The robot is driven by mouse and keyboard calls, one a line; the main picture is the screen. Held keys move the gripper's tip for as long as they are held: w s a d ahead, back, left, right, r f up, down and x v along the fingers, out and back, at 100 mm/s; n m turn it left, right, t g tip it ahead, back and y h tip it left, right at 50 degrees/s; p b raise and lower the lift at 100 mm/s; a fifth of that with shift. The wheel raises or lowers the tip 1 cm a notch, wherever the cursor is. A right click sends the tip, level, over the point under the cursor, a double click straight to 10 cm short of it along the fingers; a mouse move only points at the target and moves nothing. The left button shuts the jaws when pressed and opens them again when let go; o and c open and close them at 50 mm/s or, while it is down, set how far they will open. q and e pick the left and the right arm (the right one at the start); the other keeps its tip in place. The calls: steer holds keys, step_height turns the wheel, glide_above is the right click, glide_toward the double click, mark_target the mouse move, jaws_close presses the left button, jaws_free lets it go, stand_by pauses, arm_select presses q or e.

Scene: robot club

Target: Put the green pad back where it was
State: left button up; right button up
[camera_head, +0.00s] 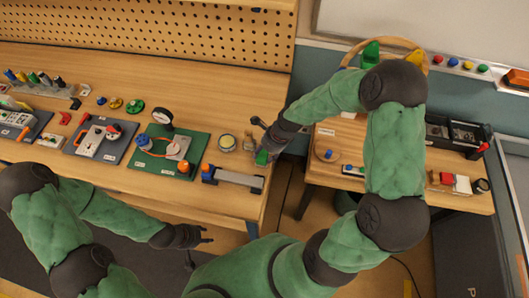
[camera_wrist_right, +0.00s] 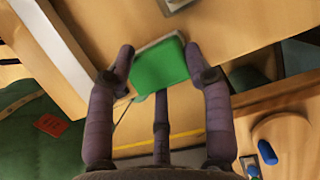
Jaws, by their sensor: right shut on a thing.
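The green pad (camera_head: 262,157) is at the right end of the long workbench, by its front right corner. My right gripper (camera_head: 263,142) is shut on it; the arm hides part of the grip. In the right wrist view the green pad (camera_wrist_right: 160,66) sits between the fingertips of my right gripper (camera_wrist_right: 161,68), with a pale edge along its top. Whether the pad touches the bench cannot be told. My left gripper (camera_head: 200,242) is empty in front of the bench, its fingers spread apart.
A round yellow-topped tin (camera_head: 227,143) stands left of my right gripper. A green board with a gauge (camera_head: 165,152) is further left. A gap separates the bench from the side table (camera_head: 320,178).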

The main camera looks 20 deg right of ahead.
steer(key=shift+f, duration=0.15)
steer(key=o, duration=1.1)
steer(key=shift+d+r, duration=0.1)
steer(key=shift+r, duration=0.45)
steer(key=p+v, duration=0.2)
steer(key=v, duration=0.9)
steer(key=shift+p, duration=0.35)
steer(key=shift+s+r, duration=0.1)
